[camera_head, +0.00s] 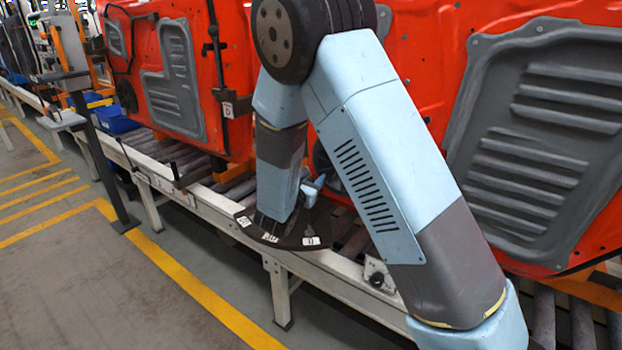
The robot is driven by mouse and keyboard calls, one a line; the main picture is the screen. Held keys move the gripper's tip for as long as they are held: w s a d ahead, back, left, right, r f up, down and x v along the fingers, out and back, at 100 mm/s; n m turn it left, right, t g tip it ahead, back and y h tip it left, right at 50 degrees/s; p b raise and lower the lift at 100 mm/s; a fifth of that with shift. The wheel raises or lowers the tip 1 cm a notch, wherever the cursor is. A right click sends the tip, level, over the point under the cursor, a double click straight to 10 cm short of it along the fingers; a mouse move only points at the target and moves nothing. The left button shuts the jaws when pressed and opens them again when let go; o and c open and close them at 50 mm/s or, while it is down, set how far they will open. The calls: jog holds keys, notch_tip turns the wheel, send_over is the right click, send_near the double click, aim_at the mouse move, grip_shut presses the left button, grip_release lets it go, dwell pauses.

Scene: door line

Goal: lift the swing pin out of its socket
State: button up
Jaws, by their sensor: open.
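A dark plate (318,229) with several small white labels along its front edge is on the near side of the conveyor. A small blue-grey upright piece (312,188) with a crosswise top stands at the plate, just right of my arm's lower end. It may be the swing pin, but it is too small to be sure, and I cannot make out its socket. My forearm reaches down in front of the plate and hides part of it. No gripper fingers can be made out at its end, so I cannot see any contact with the pin.
Large red door panels (235,100) with grey inserts stand behind the plate. The white-framed roller conveyor (190,197) runs across the view. A dark post (103,160) stands at the left, with a blue bin (115,120) behind it. Grey floor with yellow lines is open at lower left.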

grip_shut()
dwell(0.5)
